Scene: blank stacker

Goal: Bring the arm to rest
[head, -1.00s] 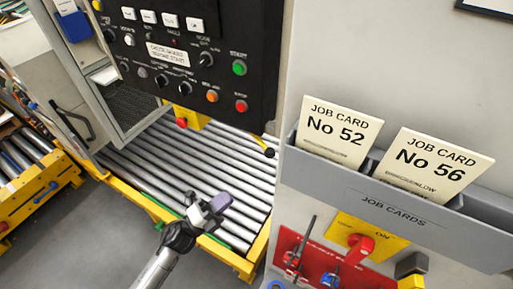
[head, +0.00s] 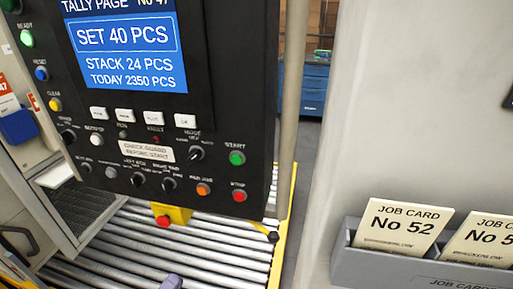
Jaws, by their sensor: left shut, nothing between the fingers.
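Only the purple-grey tip of my left gripper (head: 172,283) shows, at the bottom edge of the head view. It is shut and empty, in front of the roller conveyor (head: 225,258). The rest of my left arm is out of the picture. My right gripper is not in view.
The black control panel (head: 225,85) fills the upper left; its screen (head: 128,45) reads SET 40 PCS, STACK 24 PCS. A red button on a yellow box (head: 165,220) hangs below it. At right, a grey holder (head: 375,265) carries job cards No 52 (head: 403,222) and another, cut off.

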